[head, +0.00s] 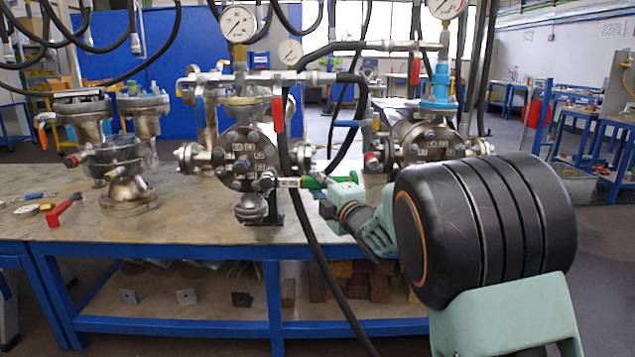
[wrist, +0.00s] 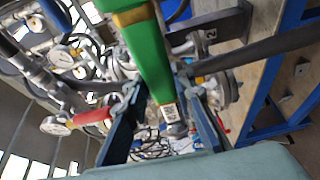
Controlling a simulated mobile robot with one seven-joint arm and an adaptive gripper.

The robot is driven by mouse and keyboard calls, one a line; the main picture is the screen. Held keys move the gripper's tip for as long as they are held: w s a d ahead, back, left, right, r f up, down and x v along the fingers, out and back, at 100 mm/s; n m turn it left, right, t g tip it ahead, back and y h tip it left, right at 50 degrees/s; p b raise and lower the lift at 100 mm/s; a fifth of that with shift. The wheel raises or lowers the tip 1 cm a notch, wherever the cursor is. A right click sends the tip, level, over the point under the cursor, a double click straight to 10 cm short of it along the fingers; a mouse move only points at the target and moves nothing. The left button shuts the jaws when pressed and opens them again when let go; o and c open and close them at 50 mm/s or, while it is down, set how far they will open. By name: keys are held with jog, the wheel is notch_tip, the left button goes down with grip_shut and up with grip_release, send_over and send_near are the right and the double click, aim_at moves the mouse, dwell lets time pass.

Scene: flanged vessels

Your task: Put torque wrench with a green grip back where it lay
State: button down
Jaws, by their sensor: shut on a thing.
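The torque wrench with a green grip (head: 314,182) is in my gripper (head: 338,184), in front of the middle vessel above the bench. Its metal shaft and head (head: 265,184) point left, at the lower edge of the round bolted flange (head: 243,158). I cannot tell whether the head touches a bolt. In the wrist view the green grip (wrist: 148,50) runs between the two fingers of my gripper (wrist: 165,125), with a small white label at its end. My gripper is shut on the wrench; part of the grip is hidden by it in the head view.
The bench top (head: 190,215) is clear at front centre-left. A red-handled tool (head: 63,210) and small round parts lie at its left. A second flanged vessel (head: 425,142) stands to the right. A black hose (head: 315,240) hangs across the bench's front near my gripper.

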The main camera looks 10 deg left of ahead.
jog(key=shift+s+d+r, duration=0.15)
jog(key=shift+s+d, duration=0.05)
jog(key=shift+s, duration=0.75)
